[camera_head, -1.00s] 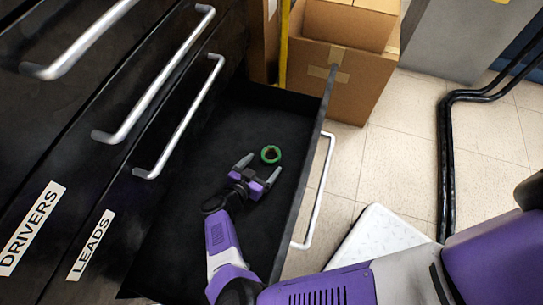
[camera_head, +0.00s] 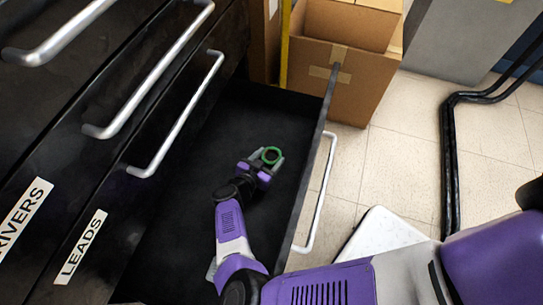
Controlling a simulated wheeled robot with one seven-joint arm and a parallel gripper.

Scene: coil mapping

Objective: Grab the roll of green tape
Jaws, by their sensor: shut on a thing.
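The roll of green tape (camera_head: 271,154) is a small green ring inside the open black drawer (camera_head: 215,135), towards its far end. My gripper (camera_head: 268,160) reaches down into the drawer and its fingers are around the tape, one on each side, shut on it. The fingertips and the tape are small in the picture. I cannot tell whether the tape still touches the drawer floor.
The drawer's front wall with a silver handle (camera_head: 322,195) stands to the right of my arm. Closed drawers with silver handles (camera_head: 180,115) are on the left. Cardboard boxes (camera_head: 345,75) stand behind. The rest of the drawer floor looks empty.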

